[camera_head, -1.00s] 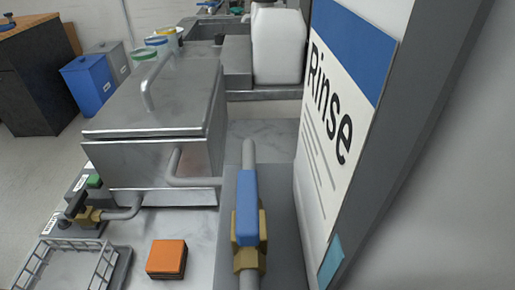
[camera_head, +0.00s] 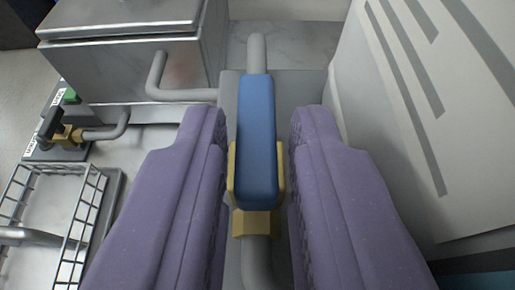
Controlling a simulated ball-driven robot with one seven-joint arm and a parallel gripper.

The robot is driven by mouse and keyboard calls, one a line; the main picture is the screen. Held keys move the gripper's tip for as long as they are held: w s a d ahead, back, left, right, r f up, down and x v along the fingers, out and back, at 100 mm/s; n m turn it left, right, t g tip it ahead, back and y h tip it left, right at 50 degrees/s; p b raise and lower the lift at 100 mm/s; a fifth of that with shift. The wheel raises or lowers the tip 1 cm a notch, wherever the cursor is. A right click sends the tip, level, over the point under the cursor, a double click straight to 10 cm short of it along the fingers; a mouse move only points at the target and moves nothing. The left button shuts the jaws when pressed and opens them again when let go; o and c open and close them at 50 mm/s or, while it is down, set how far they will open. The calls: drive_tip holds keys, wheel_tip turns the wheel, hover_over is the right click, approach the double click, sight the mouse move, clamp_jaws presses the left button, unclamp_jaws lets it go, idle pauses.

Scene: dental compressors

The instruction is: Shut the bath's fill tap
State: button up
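The fill tap has a blue lever handle (camera_head: 256,135) on a brass valve body (camera_head: 252,223), set in a grey pipe (camera_head: 257,262). The handle lies in line with the pipe, pointing away from me. My gripper (camera_head: 258,130) has purple padded fingers, one on each side of the handle. It is open, with a narrow gap visible between each finger and the handle. The steel bath (camera_head: 140,65) stands at the upper left, with a grey pipe at its front. The lower part of the valve's surroundings is hidden by the fingers.
A second brass valve with a dark handle (camera_head: 67,131) sits at the left by the bath. A wire basket (camera_head: 50,215) is at the lower left. The white Rinse panel (camera_head: 440,110) stands close on the right.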

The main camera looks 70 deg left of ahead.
clamp_jaws()
